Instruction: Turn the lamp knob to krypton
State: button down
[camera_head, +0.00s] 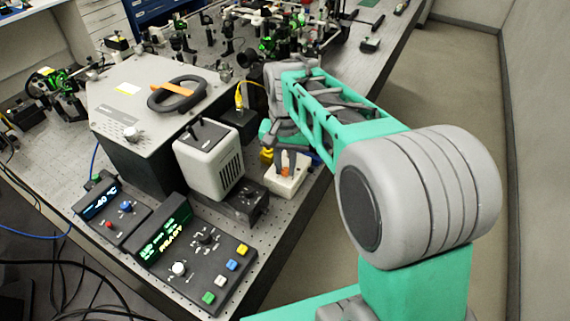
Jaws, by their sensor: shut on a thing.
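A small white box (280,187) stands on the bench right of the grey-white lamp housing (211,163). A small orange part (287,171) shows on top of the box and looks like the lamp knob. My gripper (286,169) comes down over the box from above, its grey fingers shut on this knob. The fingers hide most of the knob, and its labels and pointing direction are too small to read.
A control panel (224,276) with a dark knob, a white knob and coloured buttons lies at the front. A smaller display unit (116,221) is left of it. A large grey spectrometer box (152,119) and optics stand behind. Floor is clear on the right.

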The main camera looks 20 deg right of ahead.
aim_at(286, 169)
jog(key=m, duration=0.4)
jog(key=shift+m, duration=0.3)
jog(key=m, duration=0.4)
jog(key=shift+r, duration=0.1)
jog(key=c, duration=1.3)
grip_release()
notch_tip(286, 169, up, 8)
jog(key=shift+f, duration=0.15)
